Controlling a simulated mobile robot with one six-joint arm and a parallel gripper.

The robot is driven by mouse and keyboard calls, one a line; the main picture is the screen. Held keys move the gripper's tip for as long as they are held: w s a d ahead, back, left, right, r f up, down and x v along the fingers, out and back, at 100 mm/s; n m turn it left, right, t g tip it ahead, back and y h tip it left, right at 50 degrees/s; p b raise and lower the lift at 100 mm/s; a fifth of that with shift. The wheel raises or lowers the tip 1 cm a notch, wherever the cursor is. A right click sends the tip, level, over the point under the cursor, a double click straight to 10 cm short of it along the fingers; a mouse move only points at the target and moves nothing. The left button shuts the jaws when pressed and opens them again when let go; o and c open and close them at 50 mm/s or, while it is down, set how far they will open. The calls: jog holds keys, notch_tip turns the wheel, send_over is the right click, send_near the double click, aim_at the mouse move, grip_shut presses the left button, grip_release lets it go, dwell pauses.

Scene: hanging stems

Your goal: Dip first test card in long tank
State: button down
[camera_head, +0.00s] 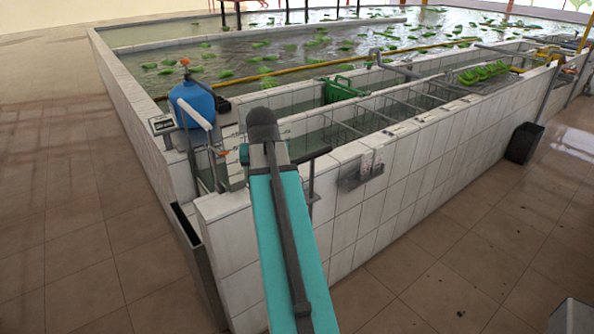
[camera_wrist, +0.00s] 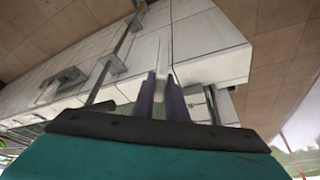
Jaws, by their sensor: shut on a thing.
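In the wrist view my gripper (camera_wrist: 162,88) has its two dark purple fingers shut on a thin white test card (camera_wrist: 164,52). The card is seen nearly edge-on and sticks out beyond the fingertips, in front of white tiles. I cannot tell its height over the tiles. In the head view my teal arm hides the gripper's fingers and the held card. The long tank (camera_head: 420,128) is a narrow white-tiled trough with water, running from the middle to the upper right. Two pale cards (camera_head: 372,161) show at a small grey holder (camera_head: 352,179) on its outer wall.
A blue rounded vessel (camera_head: 192,104) stands at the near left corner, beside a small display box (camera_head: 162,124). A green divider (camera_head: 342,90) and several crossbars span the channels. A black bin (camera_head: 524,142) stands on the floor at right. The left floor is clear.

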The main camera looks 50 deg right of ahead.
jog(key=w+a+n+y, duration=0.1)
jog(key=w+a+n, duration=0.2)
jog(key=a, duration=0.8)
jog(key=w+a+n+t+y+b, duration=0.1)
jog(key=w+a+n, duration=0.2)
jog(key=w+a, duration=0.5)
jog(key=w+a+n+y, duration=0.1)
jog(key=w+a+n, duration=0.2)
jog(key=a, duration=1.2)
jog(key=w, duration=0.2)
jog(key=shift+w+f+t, duration=0.2)
jog(key=shift+w+t, duration=0.1)
jog(key=shift+w, duration=0.05)
jog(key=shift+a, duration=0.15)
